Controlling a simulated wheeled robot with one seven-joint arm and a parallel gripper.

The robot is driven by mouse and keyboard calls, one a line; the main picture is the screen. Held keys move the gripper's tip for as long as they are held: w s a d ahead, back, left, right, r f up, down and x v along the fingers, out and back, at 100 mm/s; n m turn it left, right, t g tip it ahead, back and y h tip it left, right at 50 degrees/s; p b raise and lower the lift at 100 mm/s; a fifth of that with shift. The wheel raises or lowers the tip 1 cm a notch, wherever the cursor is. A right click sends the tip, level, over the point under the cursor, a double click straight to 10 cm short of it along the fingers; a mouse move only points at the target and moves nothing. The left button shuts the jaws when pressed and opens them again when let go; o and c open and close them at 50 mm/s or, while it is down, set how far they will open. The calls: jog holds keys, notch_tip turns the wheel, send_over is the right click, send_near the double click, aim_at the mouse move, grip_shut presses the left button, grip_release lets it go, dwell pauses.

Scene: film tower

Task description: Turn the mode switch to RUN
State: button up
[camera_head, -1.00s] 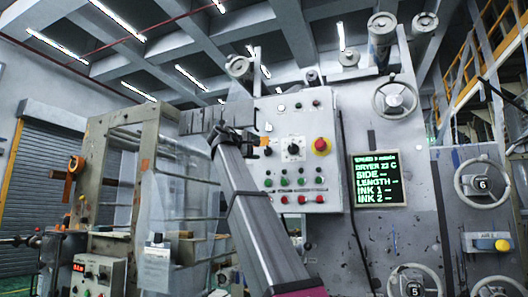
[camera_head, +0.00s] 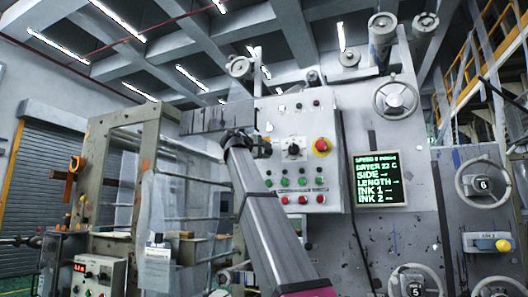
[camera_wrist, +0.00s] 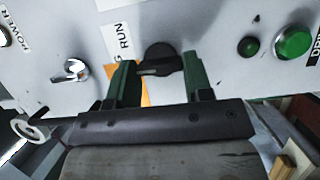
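The mode switch is a black rotary knob (camera_wrist: 162,58) on a grey control panel. In the wrist view it sits beside a white label (camera_wrist: 122,40) that reads RUN. In the head view it is the dark knob (camera_head: 293,149) on a pale plate, left of the red button. My gripper (camera_wrist: 158,72) is open, with one green finger on each side of the knob's near part. Gaps show between the fingers and the knob. In the head view my gripper (camera_head: 264,147) is just left of the switch. The knob's pointing direction is hard to tell.
A red emergency button (camera_head: 321,146) is close to the right of the switch. Green buttons (camera_head: 285,182) and red buttons (camera_head: 303,199) lie below. The wrist view shows a silver key switch (camera_wrist: 73,70) and a green button (camera_wrist: 293,43). A green-text screen (camera_head: 379,181) is farther right.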

jog(key=shift+m, duration=0.4)
jog(key=shift+d+r+m+g+y, duration=0.2)
jog(key=shift+m+y, duration=0.65)
jog(key=shift+m, duration=0.75)
jog(key=shift+a+r+m+g+y, duration=0.1)
jog(key=shift+m+g+y, duration=0.2)
jog(key=shift+m+y, duration=0.95)
jog(key=shift+m+h, duration=0.3)
jog(key=shift+m, duration=0.15)
jog(key=o, duration=0.9)
